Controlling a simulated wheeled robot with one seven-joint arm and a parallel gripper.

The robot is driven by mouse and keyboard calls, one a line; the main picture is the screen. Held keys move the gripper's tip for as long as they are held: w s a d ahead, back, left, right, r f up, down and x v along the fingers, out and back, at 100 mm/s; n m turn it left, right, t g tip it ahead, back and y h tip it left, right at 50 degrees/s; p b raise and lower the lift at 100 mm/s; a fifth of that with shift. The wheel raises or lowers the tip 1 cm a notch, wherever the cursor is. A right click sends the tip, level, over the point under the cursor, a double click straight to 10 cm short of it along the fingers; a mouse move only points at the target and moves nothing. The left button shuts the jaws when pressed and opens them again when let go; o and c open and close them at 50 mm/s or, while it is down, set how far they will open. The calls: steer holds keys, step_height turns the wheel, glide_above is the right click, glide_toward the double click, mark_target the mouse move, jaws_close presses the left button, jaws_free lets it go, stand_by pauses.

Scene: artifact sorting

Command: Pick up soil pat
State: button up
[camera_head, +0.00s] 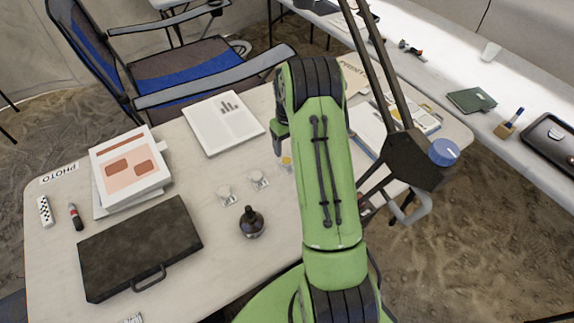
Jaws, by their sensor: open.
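No thing in view can be told for certain as the soil pat. Two small clear pieces with pale contents, a left one (227,196) and a right one (259,180), lie on the near table (190,270). A third small piece with a yellow spot (287,162) lies just left of my green arm, partly hidden by it. My gripper's fingers do not show.
A dark case (140,248) and stacked papers (130,170) lie on the left. A folding chair (190,70) stands behind. A dark stand with a blue knob (443,152) rises right of my arm. A second table (520,140) is farther right.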

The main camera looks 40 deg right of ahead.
mark_target(287, 161)
step_height(287, 161, down, 7)
steer(key=shift+w+a+b, duration=0.1)
steer(key=shift+a+b, duration=0.05)
steer(key=shift+b, duration=0.6)
steer(key=shift+r, duration=0.1)
steer(key=c, duration=1.1)
